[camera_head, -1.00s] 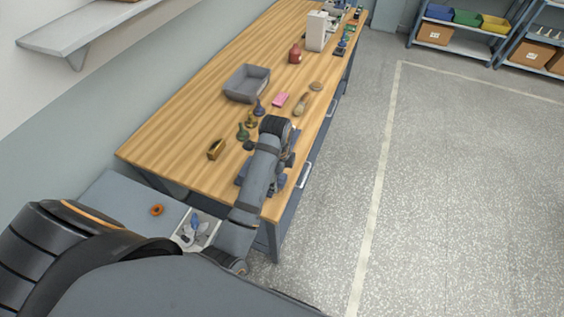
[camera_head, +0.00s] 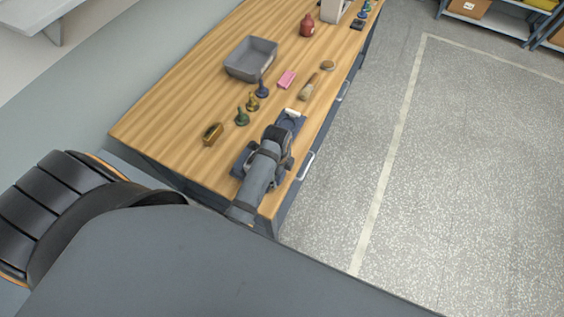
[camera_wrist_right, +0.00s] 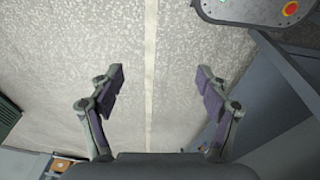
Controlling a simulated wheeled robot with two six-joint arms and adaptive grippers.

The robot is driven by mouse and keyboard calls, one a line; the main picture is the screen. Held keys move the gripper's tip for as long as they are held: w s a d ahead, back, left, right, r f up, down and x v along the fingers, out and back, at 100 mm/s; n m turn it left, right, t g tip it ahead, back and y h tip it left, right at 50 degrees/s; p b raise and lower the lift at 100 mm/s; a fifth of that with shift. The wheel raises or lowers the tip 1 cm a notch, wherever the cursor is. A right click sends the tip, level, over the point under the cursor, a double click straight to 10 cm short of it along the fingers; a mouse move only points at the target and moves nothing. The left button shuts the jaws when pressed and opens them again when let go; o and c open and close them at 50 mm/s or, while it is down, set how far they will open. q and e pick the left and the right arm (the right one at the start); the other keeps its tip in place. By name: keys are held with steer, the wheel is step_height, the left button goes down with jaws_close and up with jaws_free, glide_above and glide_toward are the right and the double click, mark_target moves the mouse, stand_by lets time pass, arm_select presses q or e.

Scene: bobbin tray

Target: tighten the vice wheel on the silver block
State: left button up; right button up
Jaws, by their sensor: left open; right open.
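The blue vice (camera_head: 293,122) stands at the near right corner of the wooden bench in the head view, largely covered by my left arm. A small pale piece, seemingly the silver block (camera_head: 292,113), shows at its far end. The vice wheel cannot be made out. My left gripper (camera_head: 278,140) is over the vice; its fingers are hard to separate from the vice, and contact cannot be told. My right gripper (camera_wrist_right: 161,73) is open and empty in the right wrist view, with bare floor behind its purple-padded fingers.
The wooden bench (camera_head: 170,122) holds a grey tray (camera_head: 232,70), several small bobbin-like pieces, a brass-coloured piece (camera_head: 213,133), a pink block (camera_head: 287,78), a brush (camera_head: 308,88) and a red bottle (camera_head: 307,26). The floor (camera_head: 460,190) right of the bench is clear.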

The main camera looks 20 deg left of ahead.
arm_select(q)
steer(key=shift+s+r, duration=0.15)
steer(key=shift+s, duration=0.5)
steer(key=shift+c, duration=1.1)
steer(key=shift+w, duration=0.1)
steer(key=shift+c, duration=1.2)
steer(key=shift+w, duration=0.1)
steer(key=c, duration=0.7)
steer(key=shift+w+g, duration=0.15)
steer(key=shift+g, duration=0.45)
steer(key=shift+w+g, duration=0.15)
steer(key=shift+g, duration=0.55)
steer(key=shift+w+g, duration=0.15)
steer(key=shift+g, duration=0.95)
steer(key=shift+f+g, duration=0.2)
steer(key=shift+g, duration=0.8)
arm_select(e)
steer(key=shift+g, duration=0.3)
steer(key=shift+s+a+f, duration=0.1)
steer(key=shift+s+a, duration=0.05)
steer(key=shift+s, duration=1.05)
steer(key=shift+s+a+f, duration=0.1)
steer(key=shift+s, duration=1.1)
